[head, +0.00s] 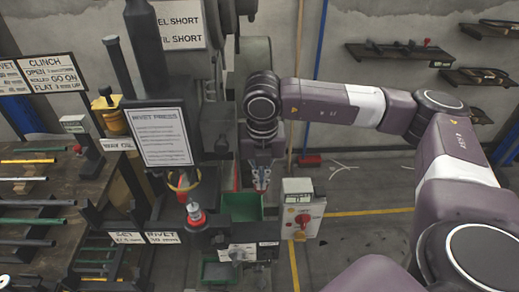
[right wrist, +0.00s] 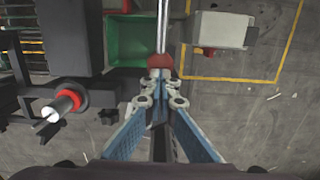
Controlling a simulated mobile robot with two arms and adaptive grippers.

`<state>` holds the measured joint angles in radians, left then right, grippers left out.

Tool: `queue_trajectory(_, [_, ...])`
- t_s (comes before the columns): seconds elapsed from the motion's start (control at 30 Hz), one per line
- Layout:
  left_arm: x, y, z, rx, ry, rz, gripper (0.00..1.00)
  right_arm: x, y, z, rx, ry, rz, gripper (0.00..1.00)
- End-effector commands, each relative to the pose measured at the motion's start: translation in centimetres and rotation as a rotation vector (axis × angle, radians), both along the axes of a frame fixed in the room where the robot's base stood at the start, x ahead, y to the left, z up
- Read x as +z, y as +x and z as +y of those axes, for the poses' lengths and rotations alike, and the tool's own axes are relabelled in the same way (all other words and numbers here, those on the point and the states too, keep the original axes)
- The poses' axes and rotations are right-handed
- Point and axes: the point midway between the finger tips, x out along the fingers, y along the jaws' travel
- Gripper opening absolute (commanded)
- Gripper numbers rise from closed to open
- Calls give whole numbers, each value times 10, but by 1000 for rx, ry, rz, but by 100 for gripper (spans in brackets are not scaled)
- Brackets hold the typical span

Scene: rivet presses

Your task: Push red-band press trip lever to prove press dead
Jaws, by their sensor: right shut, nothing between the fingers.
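The rivet press (head: 165,85) stands left of centre in the head view, dark, with a paper sign (head: 160,137). A red-banded cylinder (head: 196,214) is on its front and also shows in the right wrist view (right wrist: 66,100). In the right wrist view a thin silver rod with a red end (right wrist: 160,62) stands straight in front of my right gripper (right wrist: 160,78); it looks like the trip lever. My right gripper is shut and empty, its tips at or very near the red end; I cannot tell if they touch. In the head view my right gripper (head: 262,182) points down beside the press.
A green bin (head: 243,207) sits just left of my right gripper. A grey switch box with a red knob (head: 302,218) stands to its right. A workbench with rods (head: 50,180) is at the left. The floor at the right is open, with yellow lines.

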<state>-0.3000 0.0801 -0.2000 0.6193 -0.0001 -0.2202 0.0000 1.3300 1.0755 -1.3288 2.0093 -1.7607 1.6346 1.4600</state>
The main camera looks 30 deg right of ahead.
Motion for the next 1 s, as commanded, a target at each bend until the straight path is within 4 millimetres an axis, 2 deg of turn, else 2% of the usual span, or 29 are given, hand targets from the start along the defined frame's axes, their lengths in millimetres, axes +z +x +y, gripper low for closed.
queue_trajectory(0.23, [3,0,0,0,0,0,29,3,-3,1,2,0,4,0])
queue_trajectory(0.6, [28,0,0,0,0,-1,29,47,-24,14,2,0,2,0])
queue_trajectory(1.0, [28,1,0,0,0,-1,29,50,-26,16,0,-1,1,0])
